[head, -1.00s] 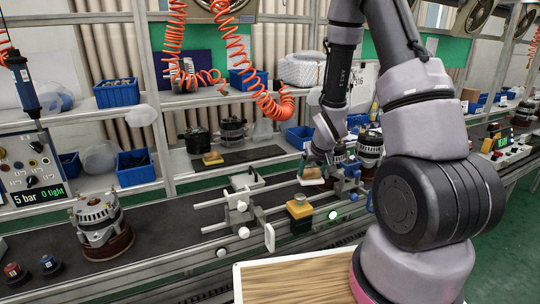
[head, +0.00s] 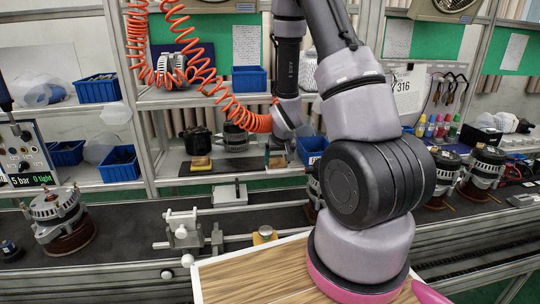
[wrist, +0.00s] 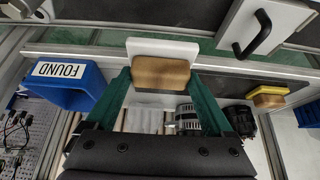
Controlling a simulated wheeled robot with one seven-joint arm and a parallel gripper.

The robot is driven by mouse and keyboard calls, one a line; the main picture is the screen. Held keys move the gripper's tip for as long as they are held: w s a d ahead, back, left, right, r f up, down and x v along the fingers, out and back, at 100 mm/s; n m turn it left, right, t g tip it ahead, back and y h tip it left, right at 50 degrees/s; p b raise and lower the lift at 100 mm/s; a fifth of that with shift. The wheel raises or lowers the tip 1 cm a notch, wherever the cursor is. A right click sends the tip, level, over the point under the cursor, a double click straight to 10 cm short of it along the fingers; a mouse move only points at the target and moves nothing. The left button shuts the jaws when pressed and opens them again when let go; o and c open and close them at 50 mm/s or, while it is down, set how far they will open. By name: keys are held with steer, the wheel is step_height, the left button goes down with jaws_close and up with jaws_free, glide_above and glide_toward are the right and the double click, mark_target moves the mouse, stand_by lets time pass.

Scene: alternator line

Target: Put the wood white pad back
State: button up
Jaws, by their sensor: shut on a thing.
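The wood white pad, a small block with a white layer and a wood-brown layer, is between the green fingers of my gripper (wrist: 160,76) in the wrist view. Its wood side (wrist: 161,72) faces the fingers and its white side (wrist: 150,47) is beyond. My gripper is shut on it. In the head view the pad (head: 277,162) shows small below my wrist, at the right part of the dark mat (head: 228,167) on the back shelf. I cannot tell whether it touches the mat. A yellow and wood pad (head: 200,163) lies on the mat's left part; it also shows in the wrist view (wrist: 268,97).
A blue bin marked FOUND (wrist: 68,84) stands close beside my gripper. A black pot (head: 197,140) and an alternator (head: 235,138) stand behind the mat. A clamp fixture (head: 185,235) and a yellow block (head: 264,235) are on the line in front. An orange coiled hose (head: 205,85) hangs near my arm.

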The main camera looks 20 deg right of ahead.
steer(key=w, duration=0.4)
steer(key=w+d, duration=0.1)
steer(key=w, duration=0.3)
steer(key=w+d, duration=0.1)
steer(key=w, duration=0.3)
steer(key=shift+w+d, duration=0.25)
steer(key=shift+w, duration=0.1)
steer(key=shift+w+f, duration=0.2)
steer(key=shift+w, duration=0.1)
steer(key=shift+f, duration=1.55)
steer(key=shift+f, duration=0.2)
steer(key=o, duration=1.2)
steer(key=shift+r, duration=0.2)
